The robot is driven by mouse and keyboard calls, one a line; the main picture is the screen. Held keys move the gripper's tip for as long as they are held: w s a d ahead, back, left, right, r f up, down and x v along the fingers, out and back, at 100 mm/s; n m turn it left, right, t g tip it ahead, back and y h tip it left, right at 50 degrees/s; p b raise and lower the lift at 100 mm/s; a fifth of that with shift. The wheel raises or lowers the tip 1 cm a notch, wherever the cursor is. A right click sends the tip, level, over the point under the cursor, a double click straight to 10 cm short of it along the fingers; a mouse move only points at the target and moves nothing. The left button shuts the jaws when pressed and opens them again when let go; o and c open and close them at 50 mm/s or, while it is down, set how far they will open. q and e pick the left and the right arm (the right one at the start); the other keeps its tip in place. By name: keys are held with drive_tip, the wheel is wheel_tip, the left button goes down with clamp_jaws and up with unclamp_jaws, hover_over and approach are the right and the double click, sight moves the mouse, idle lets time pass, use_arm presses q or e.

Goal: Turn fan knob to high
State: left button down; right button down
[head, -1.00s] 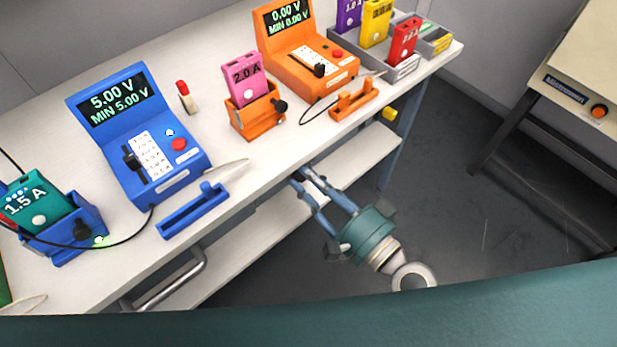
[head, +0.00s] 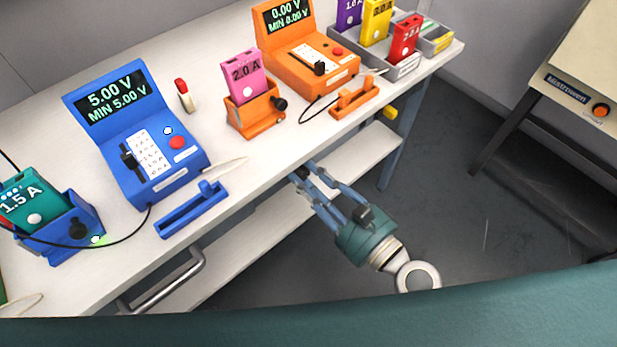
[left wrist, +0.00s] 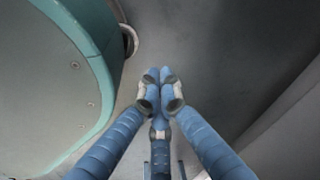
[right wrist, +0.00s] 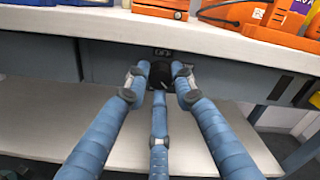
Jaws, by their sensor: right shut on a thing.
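A black knob (right wrist: 160,75), which looks like the fan knob, sits on the dark front rail just under the bench top. A small dark label shows right above it; its markings are too small to read. My right gripper (head: 300,175) reaches the bench front from below right in the head view.
The white bench top (head: 225,200) carries a blue tester (head: 150,185), an orange tester (head: 305,85), pouch cells in holders and a grey bin (head: 405,68). A metal handle (head: 170,285) sticks out at the front left. A lower shelf (head: 255,235) runs beneath. A beige machine (head: 580,60) stands at right.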

drive_tip(key=m, duration=0.3)
drive_tip(key=shift+m, duration=2)
use_arm(q)
drive_tip(key=shift+s+d+f, duration=0.1)
drive_tip(key=shift+s+d, duration=0.2)
drive_tip(key=shift+s, duration=0.05)
use_arm(e)
drive_tip(key=shift+m, duration=1)
use_arm(q)
drive_tip(key=shift+w, duration=0.3)
use_arm(e)
drive_tip(key=c, duration=1.7)
unclamp_jaws()
drive_tip(key=shift+c, duration=0.2)
use_arm(q)
drive_tip(key=shift+s, duration=0.1)
